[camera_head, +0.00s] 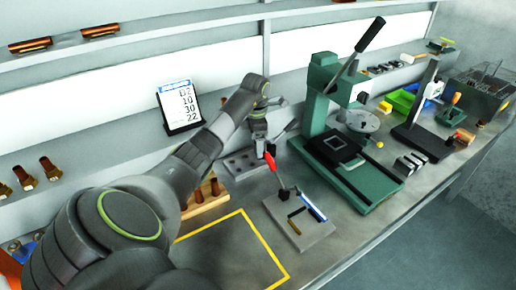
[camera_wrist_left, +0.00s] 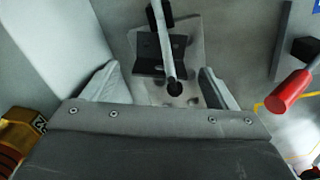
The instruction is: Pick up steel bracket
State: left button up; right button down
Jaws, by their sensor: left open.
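My left gripper (camera_head: 262,142) is open above the back of the bench, over a grey plate with holes (camera_head: 240,164). In the left wrist view a dark angled piece (camera_wrist_left: 147,66), which looks like the steel bracket, lies between and beyond the open fingers (camera_wrist_left: 158,72). It rests on or against the light plate (camera_wrist_left: 193,40). A grey bar with a dark round end (camera_wrist_left: 170,45) crosses in front of it and hides part of it. The fingers appear empty. In the head view I cannot make out the bracket under the gripper. My right gripper is not in view.
A fixture with a red handle (camera_head: 271,170) stands close in front of the gripper; its handle also shows in the left wrist view (camera_wrist_left: 289,92). A green press (camera_head: 318,100) stands to the right. A yellow-outlined area (camera_head: 215,255) on the near bench is clear.

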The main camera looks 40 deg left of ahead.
pick_arm(q)
jog(key=shift+f, duration=0.75)
jog(key=c, duration=1.1)
jog(key=shift+s+r, duration=0.1)
jog(key=shift+r, duration=0.05)
jog(key=shift+c, duration=0.2)
jog(key=shift+s+r, duration=0.15)
jog(key=shift+s+r+b, duration=0.35)
jog(key=shift+s+r, duration=0.15)
jog(key=s+r+b, duration=0.1)
jog(key=s+r, duration=0.5)
jog(key=s, duration=0.6)
jog(key=shift+s+d+r, duration=0.15)
jog(key=shift+s+r, duration=0.1)
